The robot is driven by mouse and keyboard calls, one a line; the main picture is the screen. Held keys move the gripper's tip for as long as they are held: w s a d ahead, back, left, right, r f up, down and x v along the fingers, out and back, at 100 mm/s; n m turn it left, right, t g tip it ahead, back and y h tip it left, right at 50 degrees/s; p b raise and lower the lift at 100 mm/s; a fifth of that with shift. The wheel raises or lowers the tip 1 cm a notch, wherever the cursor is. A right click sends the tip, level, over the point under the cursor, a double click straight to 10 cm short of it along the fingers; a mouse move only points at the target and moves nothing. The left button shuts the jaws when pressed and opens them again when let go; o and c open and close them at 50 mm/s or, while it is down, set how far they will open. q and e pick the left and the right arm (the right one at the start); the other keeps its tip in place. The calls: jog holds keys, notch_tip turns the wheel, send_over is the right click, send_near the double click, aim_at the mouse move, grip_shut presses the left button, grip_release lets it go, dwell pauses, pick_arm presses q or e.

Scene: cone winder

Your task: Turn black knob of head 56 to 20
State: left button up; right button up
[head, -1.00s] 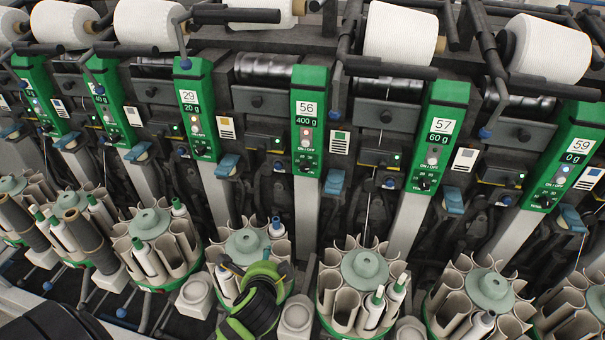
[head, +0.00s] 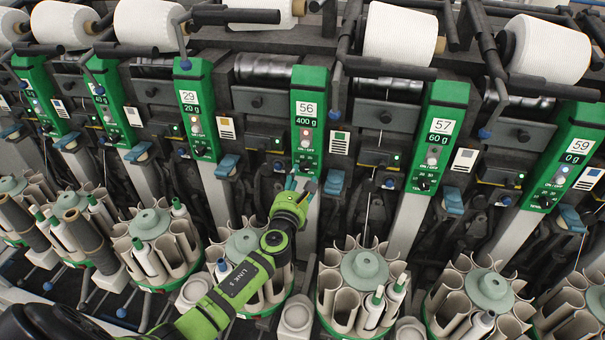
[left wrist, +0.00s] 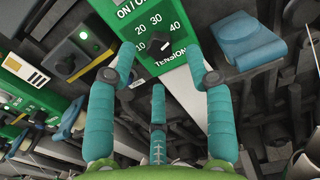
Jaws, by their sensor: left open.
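The green panel of head 56 (head: 307,120) stands in the middle of the head view and its display reads 400 g. Its black knob (left wrist: 159,46) shows in the left wrist view, below a scale of 10, 20, 30 and 40 and above the word TENSION. I cannot tell its exact setting. In the left wrist view the left gripper (left wrist: 160,62) is open, with two teal fingers either side of the knob and a third lower down. No contact is visible. My right gripper is not in view.
Neighbouring panels 29 (head: 197,110) and 57 (head: 435,135) stand either side. A blue lever (left wrist: 248,40) is right of my fingers in the left wrist view. Carousels of tubes (head: 365,270) line the front below. White yarn cones (head: 400,35) sit above.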

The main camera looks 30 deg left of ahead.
aim_at(304, 170)
pick_arm(q)
jog(key=shift+x, duration=1.65)
grip_shut()
